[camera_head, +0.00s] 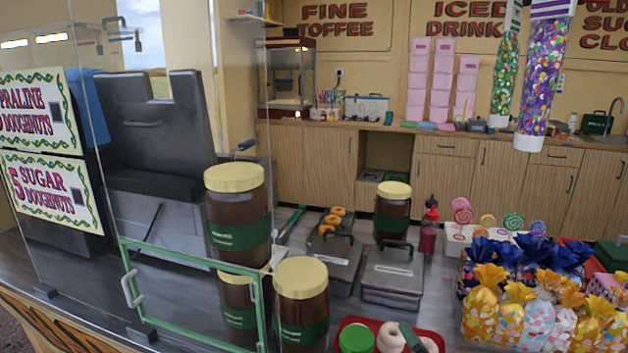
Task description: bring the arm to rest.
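Neither of my grippers shows in the head view, and I see no arm of mine that I can make out for sure. The task names no object. The nearest things are large brown jars with cream lids and green labels: one (238,215) stands on top of another (238,312) behind the glass, and a third (301,305) stands to their right. A green-framed glass panel (190,262) with a pale handle (131,288) is at the front left.
Grey lidded tins (393,275), another jar (392,212) and a red bottle (428,230) stand behind. Wrapped sweet bags (515,312) crowd the right. Tall sweet tubes (543,75) hang above.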

